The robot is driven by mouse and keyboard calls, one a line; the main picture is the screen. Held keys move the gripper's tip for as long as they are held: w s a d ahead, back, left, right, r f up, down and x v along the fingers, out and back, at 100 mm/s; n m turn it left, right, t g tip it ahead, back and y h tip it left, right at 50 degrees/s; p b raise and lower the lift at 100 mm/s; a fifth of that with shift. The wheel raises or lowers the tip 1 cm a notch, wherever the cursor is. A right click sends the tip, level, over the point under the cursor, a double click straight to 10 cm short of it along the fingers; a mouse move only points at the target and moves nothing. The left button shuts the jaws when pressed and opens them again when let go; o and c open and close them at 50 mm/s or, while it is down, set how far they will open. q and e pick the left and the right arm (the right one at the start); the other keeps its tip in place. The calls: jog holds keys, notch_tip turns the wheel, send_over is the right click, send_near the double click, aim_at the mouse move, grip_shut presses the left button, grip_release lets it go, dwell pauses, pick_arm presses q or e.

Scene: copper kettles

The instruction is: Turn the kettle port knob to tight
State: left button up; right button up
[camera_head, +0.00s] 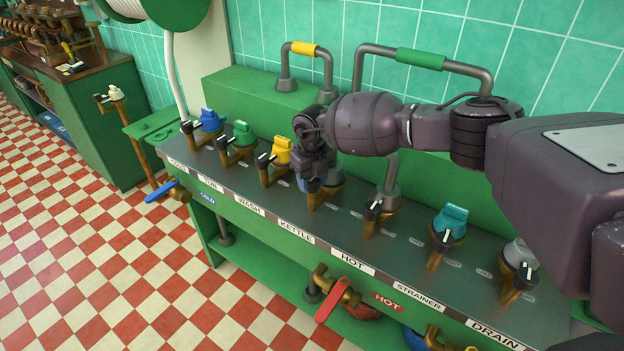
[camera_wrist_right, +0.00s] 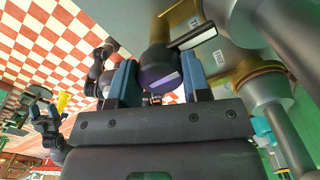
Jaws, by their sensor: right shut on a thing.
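The kettle port (camera_head: 322,201) is a brass fitting on the dark counter, behind the KETTLE label (camera_head: 296,231). My right gripper (camera_head: 312,182) reaches down over it from above, and the arm hides most of its top. A pale mark shows on the knob's face. I cannot read the knob's tight setting.
To the right are the HOT port (camera_head: 376,212), a teal-topped port (camera_head: 450,222) and the drain port (camera_head: 518,265). A green-gripped pipe handle (camera_head: 419,59) rises behind my arm.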

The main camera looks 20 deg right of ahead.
aim_at(312, 179)
jog(key=o, duration=0.6)
pick_arm(q)
jog(key=shift+w+r, duration=0.25)
jog(key=shift+w, duration=0.1)
pick_arm(e)
jog(key=o, duration=0.3)
jog(key=shift+r, duration=0.1)
notch_tip(312, 179, up, 9)
jog(key=shift+f+p, duration=0.1)
jog(key=shift+p, duration=0.35)
pick_arm(q)
jog(key=shift+s+r, duration=0.1)
jog(key=shift+r, duration=0.35)
pick_arm(e)
jog(key=shift+r, duration=0.95)
pick_arm(q)
jog(key=shift+r, duration=0.1)
